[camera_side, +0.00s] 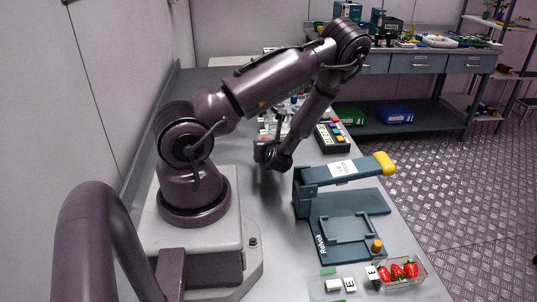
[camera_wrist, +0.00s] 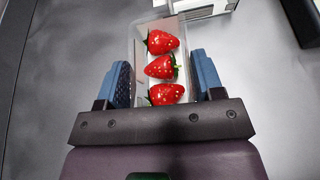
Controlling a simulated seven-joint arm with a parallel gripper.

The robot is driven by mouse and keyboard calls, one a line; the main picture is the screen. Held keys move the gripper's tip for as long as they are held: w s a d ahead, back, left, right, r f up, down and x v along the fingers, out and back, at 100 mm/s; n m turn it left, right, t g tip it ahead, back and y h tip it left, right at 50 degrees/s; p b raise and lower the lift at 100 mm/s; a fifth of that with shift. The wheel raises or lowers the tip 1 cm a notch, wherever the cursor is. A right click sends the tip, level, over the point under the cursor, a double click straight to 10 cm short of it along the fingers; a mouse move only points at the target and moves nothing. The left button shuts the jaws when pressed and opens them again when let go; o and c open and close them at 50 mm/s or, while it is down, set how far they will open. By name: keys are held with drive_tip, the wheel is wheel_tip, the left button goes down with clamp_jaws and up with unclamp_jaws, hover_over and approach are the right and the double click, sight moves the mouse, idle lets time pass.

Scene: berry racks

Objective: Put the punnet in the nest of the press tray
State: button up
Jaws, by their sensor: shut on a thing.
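My gripper (camera_wrist: 162,75) is shut on a clear punnet (camera_wrist: 138,48) holding three red strawberries in a row, between its two blue fingers. In the side view my gripper (camera_side: 264,151) is low behind the press, and the held punnet cannot be made out there. The press (camera_side: 307,193) is dark teal, with a raised arm and a yellow handle. Its tray (camera_side: 330,254) lies in front, with a rectangular raised frame, the nest (camera_side: 349,241), empty.
Another clear punnet of strawberries (camera_side: 404,284) stands at the front right, next to lettered cards (camera_side: 349,284). A dark device with coloured buttons (camera_side: 332,137) stands behind the press. A workbench (camera_side: 424,61) with drawers is in the background.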

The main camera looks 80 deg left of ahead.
wheel_tip(320, 180, up, 7)
drive_tip(key=shift+f, duration=0.15)
drive_tip(key=w+d+r+m+t+h, duration=0.1)
drive_tip(key=w+d+r+m+t, duration=0.25)
drive_tip(key=w+d, duration=0.35)
drive_tip(key=w+d+r+m+t+h, duration=0.1)
drive_tip(key=w+d+r+m+t, duration=0.2)
drive_tip(key=w, duration=0.6)
drive_tip(key=w+d+r+m+t+h, duration=0.3)
drive_tip(key=d+r, duration=0.3)
drive_tip(key=d, duration=0.4)
drive_tip(key=w+d+r+m+t+h, duration=0.4)
drive_tip(key=d+r, duration=0.3)
drive_tip(key=d, duration=0.4)
drive_tip(key=shift+w+r+m+h, duration=0.15)
drive_tip(key=shift+w+m+h, duration=0.15)
drive_tip(key=shift+w+m, duration=0.45)
